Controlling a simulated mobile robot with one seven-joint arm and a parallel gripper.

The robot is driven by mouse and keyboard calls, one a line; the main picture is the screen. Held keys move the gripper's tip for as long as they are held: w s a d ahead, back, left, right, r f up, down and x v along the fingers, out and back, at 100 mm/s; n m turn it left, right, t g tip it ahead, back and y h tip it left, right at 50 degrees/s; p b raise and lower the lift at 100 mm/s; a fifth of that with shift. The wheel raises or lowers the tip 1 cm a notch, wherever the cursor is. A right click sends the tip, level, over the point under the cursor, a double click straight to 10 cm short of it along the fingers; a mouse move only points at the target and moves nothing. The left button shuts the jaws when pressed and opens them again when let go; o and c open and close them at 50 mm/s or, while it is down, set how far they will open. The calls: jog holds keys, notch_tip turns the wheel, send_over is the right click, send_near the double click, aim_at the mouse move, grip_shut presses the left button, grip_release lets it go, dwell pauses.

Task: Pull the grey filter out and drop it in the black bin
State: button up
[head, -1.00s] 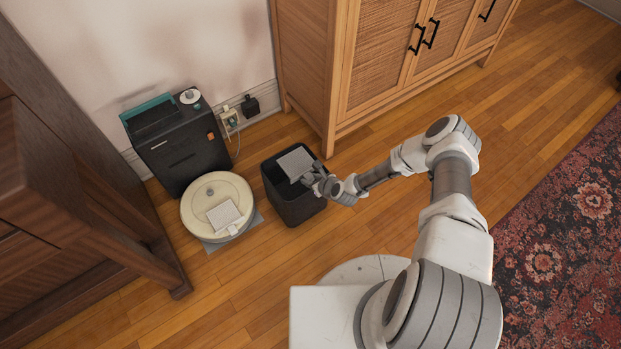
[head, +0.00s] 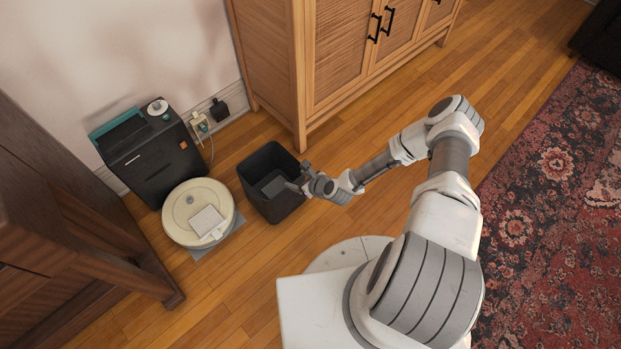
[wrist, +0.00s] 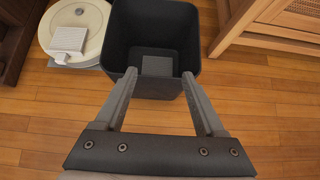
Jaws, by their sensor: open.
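The grey filter (head: 274,186) lies inside the black bin (head: 281,211), apparently on its floor. In the wrist view the filter (wrist: 157,66) shows as a flat grey square low in the bin (wrist: 155,22). My gripper (head: 301,177) is at the bin's right side near its rim. In the wrist view its two fingers (wrist: 158,76) are spread apart with nothing between them, in front of the bin's opening. A round cream robot vacuum (head: 186,203) sits left of the bin with a pale square part (head: 207,222) on top.
A black dock (head: 150,155) stands against the wall behind the vacuum. A wooden cabinet (head: 275,65) is behind the bin, and dark wooden furniture (head: 60,225) is at the left. A patterned rug (head: 555,185) covers the right side. Wood floor between is clear.

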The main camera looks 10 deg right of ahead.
jog(key=p+v, duration=0.2)
jog(key=v, duration=0.6)
jog(key=shift+s+d+r, duration=0.2)
jog(key=shift+s+r, duration=0.05)
dwell(0.9)
